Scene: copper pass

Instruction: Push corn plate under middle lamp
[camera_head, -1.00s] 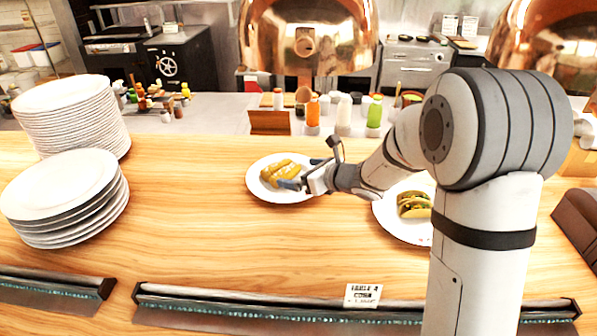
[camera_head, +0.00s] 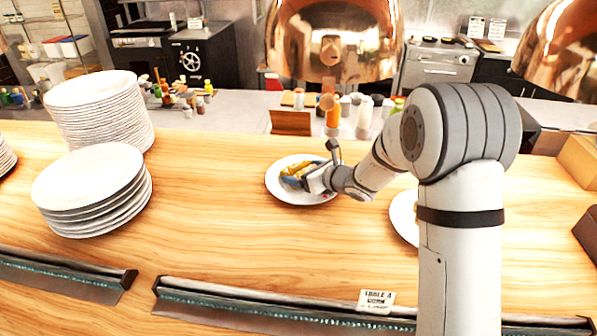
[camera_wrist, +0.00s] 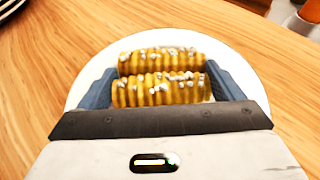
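The corn plate (camera_head: 287,194) is a white round plate with two yellow corn cobs (camera_head: 293,168), on the wooden counter. My gripper (camera_head: 293,182) is low over the plate, reaching in from the right. In the wrist view, its two blue-grey fingers (camera_wrist: 160,92) are wide apart on either side of the cobs (camera_wrist: 160,92); whether they touch the cobs or plate (camera_wrist: 250,85) is unclear. A copper lamp (camera_head: 333,40) hangs behind the plate, slightly to the right. Another copper lamp (camera_head: 565,50) hangs at the upper right. Which is the middle one is unclear.
A second plate (camera_head: 403,218) sits to the right, mostly hidden by my arm. Bottles and a wooden block (camera_head: 290,122) stand behind the counter. Bare wood lies left of the corn plate.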

